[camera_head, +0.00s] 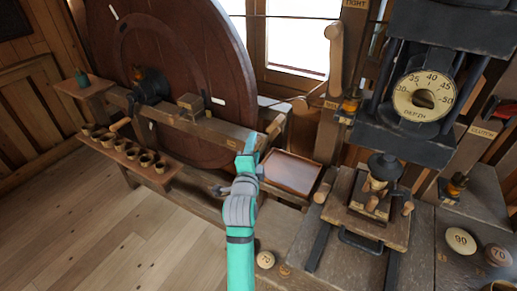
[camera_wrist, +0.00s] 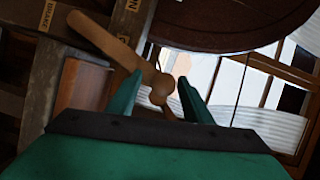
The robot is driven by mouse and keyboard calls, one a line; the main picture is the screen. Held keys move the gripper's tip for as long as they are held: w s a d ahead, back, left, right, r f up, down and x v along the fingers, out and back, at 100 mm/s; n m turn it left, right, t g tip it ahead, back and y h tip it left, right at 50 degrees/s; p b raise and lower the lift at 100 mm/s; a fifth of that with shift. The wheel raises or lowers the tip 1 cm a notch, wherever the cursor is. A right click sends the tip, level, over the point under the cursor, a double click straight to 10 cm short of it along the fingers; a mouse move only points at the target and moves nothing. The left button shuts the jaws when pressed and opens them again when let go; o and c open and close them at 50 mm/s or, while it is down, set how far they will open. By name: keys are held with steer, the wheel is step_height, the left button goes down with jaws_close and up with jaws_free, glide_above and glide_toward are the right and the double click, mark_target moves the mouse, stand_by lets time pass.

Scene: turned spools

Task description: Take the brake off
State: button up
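The brake lever is a light wooden handle; in the wrist view (camera_wrist: 110,42) it runs from upper left down to a rounded knob between my fingers. A BRAKE label (camera_wrist: 58,16) and an ON label (camera_wrist: 132,5) sit near it. My gripper (camera_wrist: 160,88) is open, its two green fingers apart on either side of the knob; I cannot tell whether either touches. In the head view my gripper (camera_head: 250,143) is beside the end of the wooden beam (camera_head: 205,128), with the lever's end (camera_head: 275,126) just beyond it.
A large dark red wheel (camera_head: 185,75) stands behind the beam. A row of small cups (camera_head: 128,150) is at left, a shallow tray (camera_head: 290,172) right of my gripper. Farther right are an upright wooden lever (camera_head: 335,55), a dial (camera_head: 424,96) and a carriage with a small figure (camera_head: 377,183).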

steer(key=s+a, duration=0.1)
steer(key=s, duration=0.9)
steer(key=shift+s+a+r, duration=0.3)
steer(key=shift+a+r, duration=0.05)
steer(key=s+d+f+n+y, duration=0.1)
steer(key=s+f+n+y, duration=0.1)
steer(key=s+f+n, duration=1.4)
steer(key=s+f, duration=0.1)
steer(key=s, duration=1.2)
steer(key=s+f+n+g, duration=0.1)
steer(key=s+f+n, duration=0.1)
steer(key=s, duration=1.2)
steer(key=shift+a+f+g+y, duration=0.3)
steer(key=shift+a+f, duration=0.05)
steer(key=shift+f, duration=0.05)
